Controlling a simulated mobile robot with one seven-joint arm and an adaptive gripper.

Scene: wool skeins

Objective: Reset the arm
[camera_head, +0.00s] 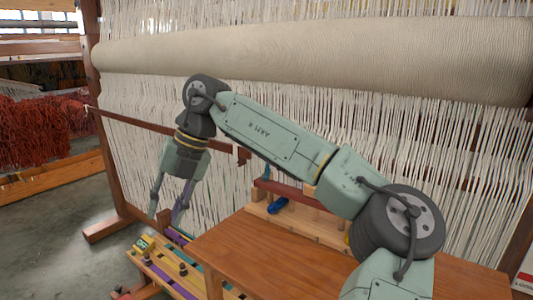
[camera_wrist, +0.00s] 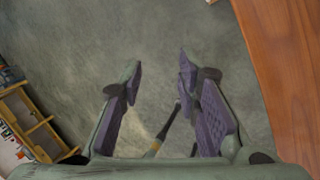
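My arm reaches across the head view from lower right to upper left, bent at the elbow, with the hand hanging down at the left. My gripper (camera_head: 165,211) points downward in front of the loom, left of the wooden table. In the wrist view my gripper (camera_wrist: 159,62) has its two purple-padded fingers wide apart, with no object gripped. Grey floor (camera_wrist: 150,30) lies beyond the fingertips. A thin dark rod with a pale band (camera_wrist: 166,128) shows between the fingers; I cannot tell what it is.
The loom's cloth roll (camera_head: 310,50) and white warp threads stand behind my arm. A wooden tabletop (camera_head: 250,255) lies below it, with a blue object (camera_head: 278,205) on a wooden ledge behind. A slatted rack (camera_head: 165,272) stands near my gripper. Red wool (camera_head: 45,135) hangs far left.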

